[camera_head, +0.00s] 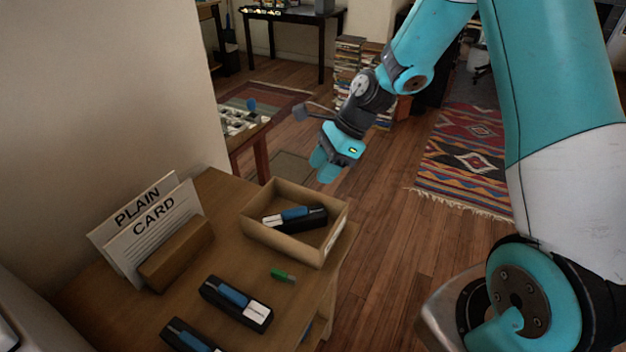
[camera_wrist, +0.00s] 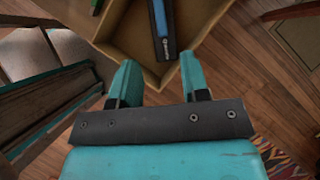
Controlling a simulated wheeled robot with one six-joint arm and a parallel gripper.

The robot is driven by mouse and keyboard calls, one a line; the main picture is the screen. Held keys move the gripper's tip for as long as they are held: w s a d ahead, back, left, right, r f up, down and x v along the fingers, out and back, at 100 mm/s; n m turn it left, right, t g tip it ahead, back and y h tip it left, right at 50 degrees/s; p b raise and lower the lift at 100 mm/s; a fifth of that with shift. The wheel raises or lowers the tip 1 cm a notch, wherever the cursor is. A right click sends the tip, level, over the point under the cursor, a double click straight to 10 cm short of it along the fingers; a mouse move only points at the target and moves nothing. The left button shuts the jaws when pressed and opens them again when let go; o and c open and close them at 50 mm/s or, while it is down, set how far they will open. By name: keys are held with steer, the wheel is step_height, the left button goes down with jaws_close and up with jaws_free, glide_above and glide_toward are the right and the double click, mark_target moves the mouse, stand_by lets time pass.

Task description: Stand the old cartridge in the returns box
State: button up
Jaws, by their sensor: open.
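The open cardboard box (camera_head: 272,238), with a pale label on one side, stands at the table's far right corner. A black cartridge (camera_head: 295,218) with a blue and white top lies in it; it also shows in the wrist view (camera_wrist: 163,28). Two similar cartridges lie on the table: one in front of the box (camera_head: 237,303), another (camera_head: 188,338) cut by the bottom edge. I cannot tell which is the old one. My gripper (camera_head: 327,166) is above and beyond the box. In the wrist view my gripper (camera_wrist: 159,77) is open and empty, its fingers near the box corner.
A small green piece (camera_head: 283,275) lies on the wooden table (camera_head: 225,255) between the box and the nearer cartridges. A wooden holder (camera_head: 178,255) with "PLAIN CARD" cards (camera_head: 150,225) stands at the left by the wall. Open floor (camera_head: 385,240) lies to the right.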

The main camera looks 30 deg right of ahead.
steer(key=s+a+r+n+h, duration=0.1)
steer(key=s+a+r+n, duration=0.8)
steer(key=s+r+n, duration=0.4)
steer(key=s+a+r+n+g+h, duration=0.1)
steer(key=s+a+r+n, duration=0.1)
steer(key=s+n, duration=0.8)
steer(key=r+n, duration=0.1)
steer(key=n, duration=0.3)
steer(key=shift+s, duration=0.35)
